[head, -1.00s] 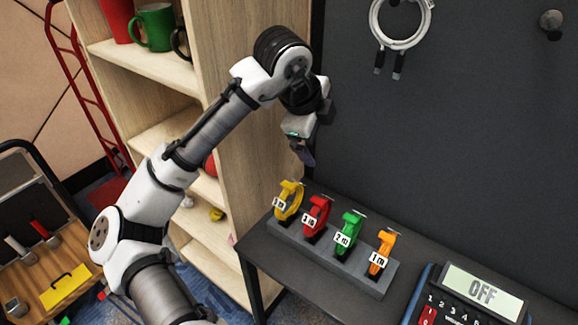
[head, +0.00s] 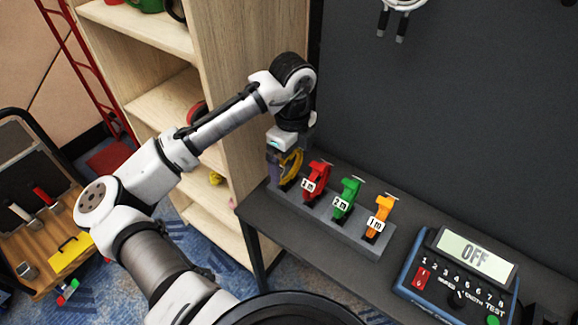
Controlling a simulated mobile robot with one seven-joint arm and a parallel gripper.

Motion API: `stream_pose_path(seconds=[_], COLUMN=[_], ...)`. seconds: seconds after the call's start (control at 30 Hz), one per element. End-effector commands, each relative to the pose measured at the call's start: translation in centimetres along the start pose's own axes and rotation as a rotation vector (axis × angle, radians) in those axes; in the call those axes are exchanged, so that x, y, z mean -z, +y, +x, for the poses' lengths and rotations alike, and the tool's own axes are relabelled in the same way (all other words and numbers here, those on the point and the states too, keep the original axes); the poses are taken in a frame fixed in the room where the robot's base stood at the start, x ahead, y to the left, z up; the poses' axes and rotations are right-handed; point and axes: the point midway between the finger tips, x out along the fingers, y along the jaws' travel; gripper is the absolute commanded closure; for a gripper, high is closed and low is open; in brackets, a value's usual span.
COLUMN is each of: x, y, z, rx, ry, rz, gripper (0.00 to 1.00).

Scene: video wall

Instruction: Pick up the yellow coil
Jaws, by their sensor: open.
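The yellow coil (head: 291,165) stands in the leftmost place of a grey holder (head: 345,238) on the dark table. My gripper (head: 276,170) points down at the yellow coil, its finger overlapping the coil's left side in the picture. The gripper is open. Its body hides the coil's top and its label. I cannot tell whether the fingers touch the coil or are around it. To the right in the same holder stand a red coil (head: 316,181), a green coil (head: 347,198) and an orange coil (head: 379,217).
A blue tester reading OFF (head: 458,276) lies right of the holder. A wooden shelf (head: 240,90) rises close on the left of the table. The dark wall panel (head: 450,130) stands behind, with a white cable hanging above. A cart (head: 45,240) is at far left.

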Motion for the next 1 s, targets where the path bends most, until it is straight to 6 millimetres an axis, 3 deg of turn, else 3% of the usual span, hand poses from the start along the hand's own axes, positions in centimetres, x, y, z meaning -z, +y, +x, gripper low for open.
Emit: stream_pose_path(seconds=[0.23, 0.53, 0.83, 1.0], x=[-0.1, -0.1, -0.1, -0.1], y=[-0.2, -0.2, -0.2, -0.2], z=[3.4, 4.2, 4.1, 4.1], rx=[-0.001, 0.0, 0.0, 0.001], ry=[0.001, -0.001, 0.0, -0.001], rz=[0.0, 0.0, 0.0, 0.0], gripper=[0.0, 0.0, 0.37, 0.38])
